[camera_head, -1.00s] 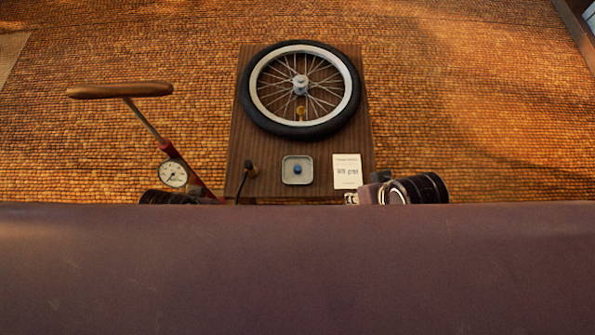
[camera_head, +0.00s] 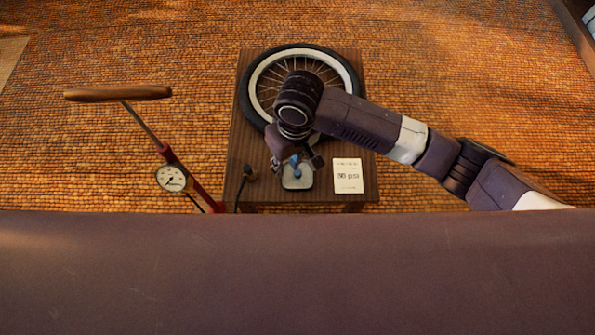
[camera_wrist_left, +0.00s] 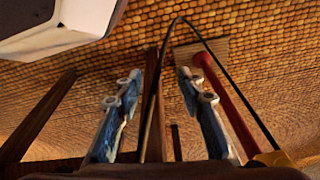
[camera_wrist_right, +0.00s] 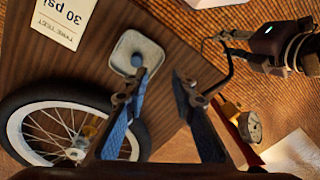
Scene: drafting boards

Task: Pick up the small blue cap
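The small blue cap (camera_head: 297,173) stands in a small pale square tray (camera_head: 298,184) on the wooden table. In the right wrist view, the cap (camera_wrist_right: 137,61) and tray (camera_wrist_right: 150,48) lie just beyond my fingertips, nearer the left finger. My right gripper (camera_head: 297,164) is over the tray. Its blue-padded fingers are apart with nothing between them (camera_wrist_right: 154,90). My left gripper (camera_wrist_left: 160,84) is open and empty, low beside the table and pump; it is hidden in the head view.
A spoked wheel (camera_head: 348,78) lies behind the tray. A "30 psi" card (camera_head: 347,176) lies right of it. A black hose end (camera_head: 248,173) stands at the table's left edge. A red pump (camera_head: 178,160) with gauge (camera_head: 171,178) and wooden handle (camera_head: 118,94) stands left.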

